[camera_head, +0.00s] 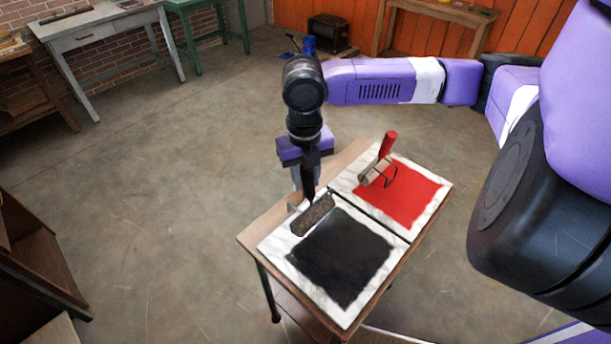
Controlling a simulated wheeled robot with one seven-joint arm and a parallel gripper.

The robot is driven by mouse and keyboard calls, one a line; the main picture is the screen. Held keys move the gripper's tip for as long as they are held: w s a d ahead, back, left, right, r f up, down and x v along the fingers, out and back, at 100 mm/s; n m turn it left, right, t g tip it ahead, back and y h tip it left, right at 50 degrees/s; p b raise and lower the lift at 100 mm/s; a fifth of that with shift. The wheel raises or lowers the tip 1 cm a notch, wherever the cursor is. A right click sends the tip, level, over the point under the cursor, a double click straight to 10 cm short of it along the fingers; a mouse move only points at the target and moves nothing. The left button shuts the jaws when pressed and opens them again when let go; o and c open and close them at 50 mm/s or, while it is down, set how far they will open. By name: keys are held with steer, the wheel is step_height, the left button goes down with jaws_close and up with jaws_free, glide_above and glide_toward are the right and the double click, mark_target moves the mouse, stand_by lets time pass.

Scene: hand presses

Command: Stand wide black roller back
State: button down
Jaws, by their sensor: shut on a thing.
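The wide black roller (312,214) is at the upper left part of the black-inked slab (340,255), its dark cylinder lying level. I cannot tell whether it touches the slab. My gripper (310,198) points down over it, shut on the roller's handle; the handle is mostly hidden by my gripper and wrist. The black slab is white marble with a square of black ink in the middle.
A second marble slab (437,208) with red ink lies just behind, and a red-handled roller (383,155) stands on it with its handle up. Both slabs fill most of a small wooden table (262,231). Open floor surrounds it.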

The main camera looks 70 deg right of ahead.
steer(key=shift+f+b, duration=1.7)
steer(key=shift+f, duration=0.75)
steer(key=c, duration=0.6)
jaws_free()
steer(key=shift+f, duration=0.1)
steer(key=shift+w+a+r+p, duration=0.1)
steer(key=shift+a+r+p, duration=0.05)
steer(key=shift+r+p, duration=3.9)
steer(key=shift+r+b, duration=0.5)
